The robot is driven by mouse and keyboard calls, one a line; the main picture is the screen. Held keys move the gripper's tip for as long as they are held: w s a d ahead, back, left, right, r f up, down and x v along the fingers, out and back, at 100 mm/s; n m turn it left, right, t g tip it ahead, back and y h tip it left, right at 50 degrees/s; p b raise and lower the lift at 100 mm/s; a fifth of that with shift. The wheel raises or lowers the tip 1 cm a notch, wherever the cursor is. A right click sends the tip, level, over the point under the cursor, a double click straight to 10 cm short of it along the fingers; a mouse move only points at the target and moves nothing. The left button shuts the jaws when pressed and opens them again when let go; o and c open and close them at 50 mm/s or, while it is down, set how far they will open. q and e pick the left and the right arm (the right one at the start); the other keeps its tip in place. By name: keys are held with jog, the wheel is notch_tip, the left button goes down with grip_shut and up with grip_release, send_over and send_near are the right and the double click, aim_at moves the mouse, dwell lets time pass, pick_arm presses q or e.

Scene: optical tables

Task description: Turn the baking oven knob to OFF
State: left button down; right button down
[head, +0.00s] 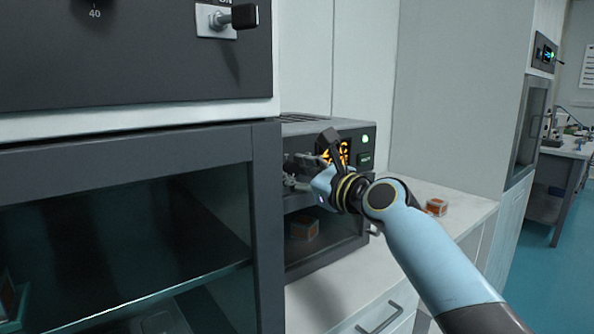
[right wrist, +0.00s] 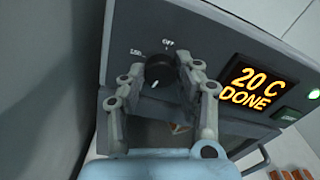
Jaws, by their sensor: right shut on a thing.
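The baking oven (head: 355,133) is a grey box on a white counter, with a lit orange display on its front panel. In the right wrist view, the oven panel (right wrist: 225,42) carries a display (right wrist: 250,86) reading "20 C DONE". The dark round knob (right wrist: 160,73) sits left of that display, with "OFF" printed above it and a number at its upper left. A small white mark shows low on the knob. My right gripper (right wrist: 166,75) is shut on the knob, one finger at each side. In the head view my right gripper (head: 292,176) covers the knob. My left gripper is out of view.
A larger dark cabinet (head: 265,200) with a glass door stands close at left. A white-orange box (head: 304,228) shows behind the oven's glass; another box (head: 436,206) lies on the counter (head: 465,212) at right. A green light (head: 365,139) glows on the oven panel.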

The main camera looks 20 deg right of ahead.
jog(key=n, duration=0.4)
jog(key=shift+n, duration=0.4)
jog(key=n+b, duration=0.1)
jog(key=n, duration=0.3)
jog(key=shift+f+n, duration=0.1)
jog(key=shift+n, duration=0.2)
jog(key=n+b, duration=0.1)
jog(key=n, duration=0.3)
jog(key=shift+b, duration=0.35)
jog(key=n+b, duration=0.2)
jog(key=n, duration=0.4)
jog(key=shift+f, duration=0.1)
jog(key=n+b, duration=0.2)
jog(key=n, duration=0.2)
jog(key=shift+b, duration=0.3)
jog(key=n+b, duration=0.2)
jog(key=n, duration=0.3)
jog(key=shift+n+b, duration=0.35)
jog(key=shift+n, duration=0.05)
jog(key=n+b, duration=0.2)
jog(key=n, duration=0.3)
jog(key=shift+f+b, duration=0.1)
jog(key=shift+b, duration=0.2)
jog(key=shift+n+b, duration=0.75)
jog(key=shift+n, duration=1.35)
